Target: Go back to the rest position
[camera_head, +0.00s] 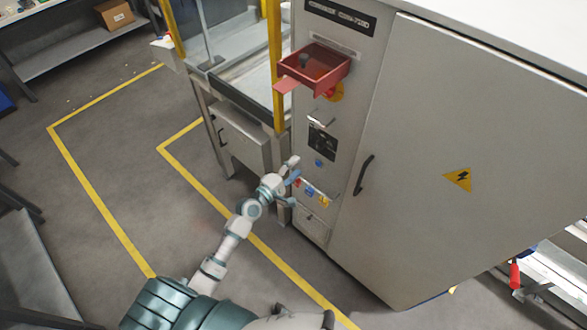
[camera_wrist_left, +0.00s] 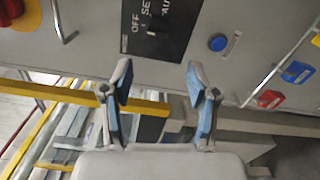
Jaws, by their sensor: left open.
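My left arm reaches from the bottom left of the head view toward the grey control cabinet (camera_head: 390,120). My left gripper (camera_head: 292,172) is in front of the cabinet's narrow panel. In the left wrist view its two blue-padded fingers (camera_wrist_left: 157,95) stand wide apart with nothing between them. Beyond them are a black selector switch panel (camera_wrist_left: 160,22) marked OFF, SET and AUTO, and a blue round button (camera_wrist_left: 217,43). The fingers seem apart from both. My right gripper is not in view.
A red tray (camera_head: 318,66) sticks out from the cabinet above the arm. Small red, blue and yellow parts (camera_head: 311,192) are on the lower panel. A yellow-framed machine (camera_head: 240,75) stands left of the cabinet. Grey floor with yellow lines (camera_head: 95,205) is open at left.

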